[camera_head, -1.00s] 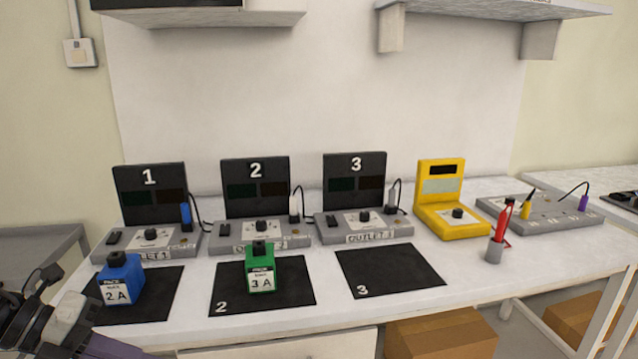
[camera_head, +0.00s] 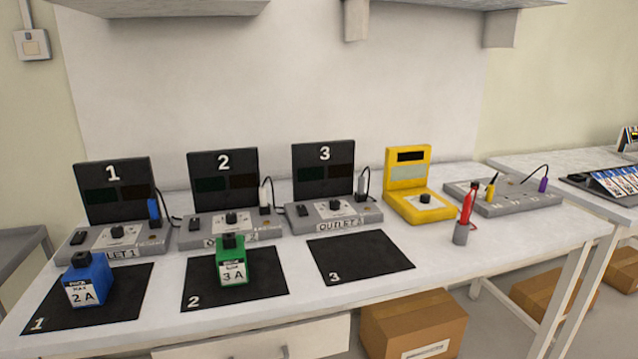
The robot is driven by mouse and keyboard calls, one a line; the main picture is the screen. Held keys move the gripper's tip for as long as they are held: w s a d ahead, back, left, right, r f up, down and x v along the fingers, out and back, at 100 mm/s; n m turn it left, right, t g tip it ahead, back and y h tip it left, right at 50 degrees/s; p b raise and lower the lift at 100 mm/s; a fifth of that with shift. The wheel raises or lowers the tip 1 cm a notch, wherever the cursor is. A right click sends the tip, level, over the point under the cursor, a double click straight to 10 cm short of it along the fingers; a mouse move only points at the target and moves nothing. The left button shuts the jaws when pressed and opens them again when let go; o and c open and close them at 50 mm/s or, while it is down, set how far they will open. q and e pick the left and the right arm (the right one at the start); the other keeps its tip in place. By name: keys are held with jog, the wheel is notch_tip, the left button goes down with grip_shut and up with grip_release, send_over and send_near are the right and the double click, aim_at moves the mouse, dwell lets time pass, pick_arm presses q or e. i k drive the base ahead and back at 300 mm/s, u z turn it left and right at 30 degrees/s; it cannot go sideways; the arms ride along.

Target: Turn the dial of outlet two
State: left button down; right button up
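Outlet two (camera_head: 190,230) is a grey unit with an upright black panel marked 2, between outlets one and three. Its dial (camera_head: 231,217) is a small black knob on a white plate on the unit's top. A white plug on a cable (camera_head: 265,190) stands at its right side. A green pack labelled 3 A (camera_head: 232,264) stands on the black mat marked 2 (camera_head: 262,287), in front of the outlet, and hides part of its front label. Neither of my grippers is in view.
A blue pack labelled 2 A (camera_head: 88,281) stands on mat 1 (camera_head: 125,312). Mat 3 (camera_head: 372,262) is bare.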

aim_at(231, 217)
jog(key=z, duration=1.4)
jog(key=i, duration=0.7)
jog(key=u, duration=3.05)
